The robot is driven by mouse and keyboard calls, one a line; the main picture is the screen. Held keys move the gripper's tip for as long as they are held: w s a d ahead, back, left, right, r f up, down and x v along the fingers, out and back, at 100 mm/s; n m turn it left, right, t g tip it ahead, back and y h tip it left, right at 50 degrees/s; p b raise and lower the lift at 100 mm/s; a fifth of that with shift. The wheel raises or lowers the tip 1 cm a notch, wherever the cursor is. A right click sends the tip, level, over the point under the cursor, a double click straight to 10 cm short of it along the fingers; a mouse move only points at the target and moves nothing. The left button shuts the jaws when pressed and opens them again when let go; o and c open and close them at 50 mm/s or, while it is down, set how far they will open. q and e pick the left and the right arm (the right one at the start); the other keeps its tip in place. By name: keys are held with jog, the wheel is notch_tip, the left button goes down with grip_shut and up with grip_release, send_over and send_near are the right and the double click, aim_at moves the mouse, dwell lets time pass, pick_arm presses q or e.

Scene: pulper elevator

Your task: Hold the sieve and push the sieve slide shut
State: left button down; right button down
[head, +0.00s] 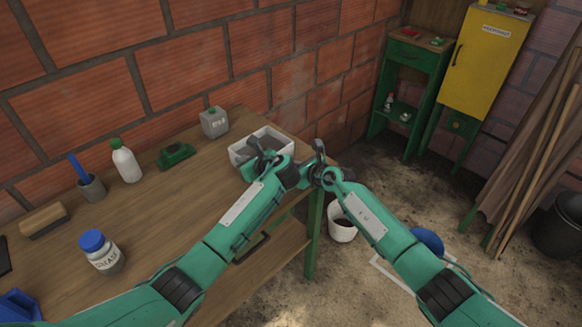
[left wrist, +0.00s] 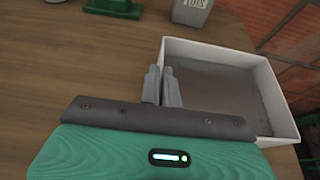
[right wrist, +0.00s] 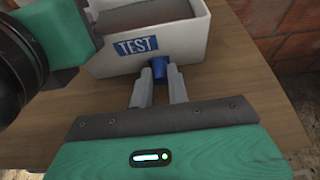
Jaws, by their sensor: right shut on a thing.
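The sieve is a white open box (left wrist: 232,52) with a grey inside, on the right end of the table. In the head view its white rim (head: 275,133) shows behind my grippers. In the right wrist view its front wall (right wrist: 196,48) bears a blue TEST label. A blue knob (right wrist: 160,68), apparently the sieve slide's, sticks out below the label. My left gripper (left wrist: 163,72) is shut on the box's left wall, one finger on each side. My right gripper (right wrist: 161,80) is shut on the blue knob. How far the slide stands out is hidden.
On the table are a grey can (head: 214,123), a green item (head: 176,155), a white bottle (head: 126,163), a grey cup (head: 92,187), a blue-lidded jar (head: 102,252) and a wooden block (head: 44,220). A white bucket (head: 341,222) stands on the floor. A brick wall closes off the back.

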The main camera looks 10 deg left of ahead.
jog(key=shift+s+a, duration=0.85)
jog(key=shift+s, duration=0.25)
jog(key=shift+s+a, duration=0.8)
jog(key=shift+s, duration=0.25)
jog(key=c, duration=1.4)
grip_release()
jog(key=shift+o, duration=0.3)
jog(key=shift+d, duration=0.1)
jog(key=shift+s+d+r, duration=0.1)
jog(key=shift+s+d, duration=0.15)
jog(key=shift+d, duration=0.15)
jog(key=v, duration=1)
jog(key=shift+s+d+r, duration=0.25)
jog(key=shift+r, duration=0.05)
